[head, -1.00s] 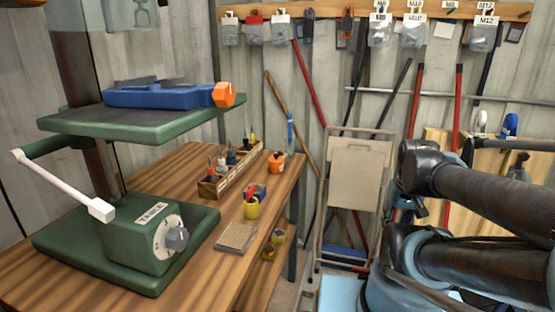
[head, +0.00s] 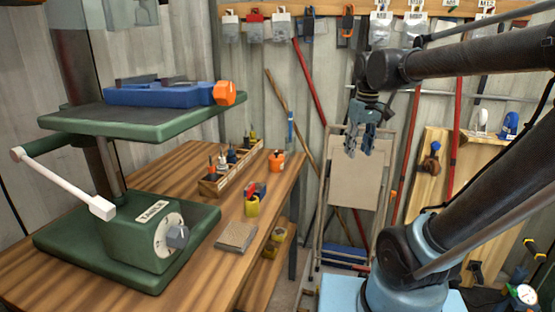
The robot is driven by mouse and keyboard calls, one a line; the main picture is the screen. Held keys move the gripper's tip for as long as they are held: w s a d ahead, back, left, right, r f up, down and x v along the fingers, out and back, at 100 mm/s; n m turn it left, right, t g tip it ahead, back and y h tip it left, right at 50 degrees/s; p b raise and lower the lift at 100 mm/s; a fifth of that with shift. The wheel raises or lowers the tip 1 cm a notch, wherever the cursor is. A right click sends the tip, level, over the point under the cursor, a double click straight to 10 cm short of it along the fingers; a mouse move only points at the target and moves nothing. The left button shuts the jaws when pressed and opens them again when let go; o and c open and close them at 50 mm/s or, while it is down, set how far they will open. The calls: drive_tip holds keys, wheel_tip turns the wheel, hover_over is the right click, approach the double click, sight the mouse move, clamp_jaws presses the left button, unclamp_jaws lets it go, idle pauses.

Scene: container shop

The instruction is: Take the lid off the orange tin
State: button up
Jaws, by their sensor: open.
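The orange tin (head: 276,164) stands upright on the wooden workbench near its far right edge. It is small in the head view, and a dark patch shows on its side. I cannot make out clearly where its lid begins.
A wooden tool tray (head: 228,172) stands just left of the tin. A green drill press (head: 128,232) fills the left.

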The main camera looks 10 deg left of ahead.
drive_tip(key=w+a+r+n, duration=0.2)
drive_tip(key=w+a+r, duration=0.1)
drive_tip(key=a, duration=0.3)
drive_tip(key=w+a+r+n, duration=0.1)
drive_tip(key=w+a+r, duration=0.2)
drive_tip(key=a, duration=0.3)
drive_tip(key=n+g, duration=0.1)
drive_tip(key=n, duration=0.2)
approach(277, 153)
wheel_tip(277, 153, down, 4)
drive_tip(key=shift+w+a+r, duration=0.1)
drive_tip(key=shift+w+r, duration=0.05)
drive_tip(key=shift+w+a+f, duration=0.1)
drive_tip(key=shift+f, duration=1.2)
drive_tip(key=shift+w+a+f, duration=0.1)
drive_tip(key=shift+f, duration=1.2)
drive_tip(key=c, duration=0.8)
